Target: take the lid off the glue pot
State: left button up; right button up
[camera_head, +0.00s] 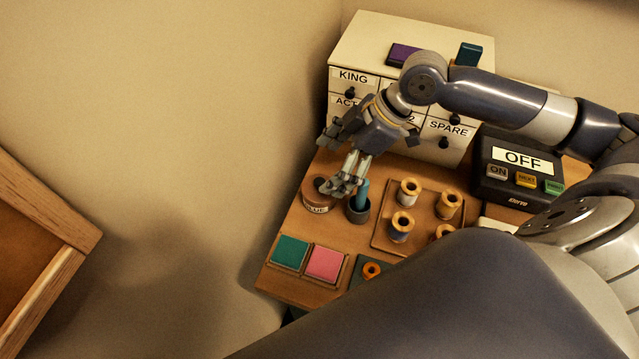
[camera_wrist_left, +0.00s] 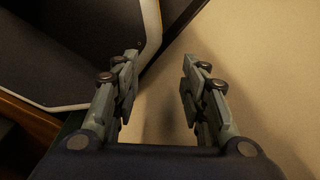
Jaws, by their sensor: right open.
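The glue pot (camera_head: 315,208) is a small round brown pot with a pale GLUE label, at the left edge of the wooden table. Its brown top shows beside the fingers; part of it is hidden behind them, so I cannot tell the lid's exact shape. My right gripper (camera_head: 345,187) is open, pointing down just right of the pot's top, close to it; I cannot tell if it touches. My left gripper (camera_wrist_left: 160,72) is open and empty in the left wrist view; it is not seen in the head view.
A dark cup (camera_head: 358,211) with a teal stick stands right beside the pot and fingers. A tray (camera_head: 384,240) of spools lies further right. Green (camera_head: 290,251) and pink (camera_head: 325,263) pads lie in front. A labelled drawer cabinet (camera_head: 350,55) and a control box (camera_head: 495,185) stand behind.

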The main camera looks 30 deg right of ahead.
aim_at(320, 181)
jog(key=shift+w+a+f, duration=0.1)
jog(key=shift+a+f, duration=0.15)
jog(key=shift+f, duration=0.2)
jog(key=x, duration=0.2)
jog(key=p+x, duration=0.1)
jog(key=shift+s+f, duration=0.25)
jog(key=shift+f, duration=0.05)
jog(key=shift+w+a+f, duration=0.2)
jog(key=shift+a+f, duration=0.05)
jog(key=shift+f, duration=0.35)
pick_arm(q)
jog(key=shift+w+d+r, duration=0.3)
jog(key=shift+w+r, duration=0.25)
jog(key=shift+r, duration=0.2)
pick_arm(e)
jog(key=c, duration=1.1)
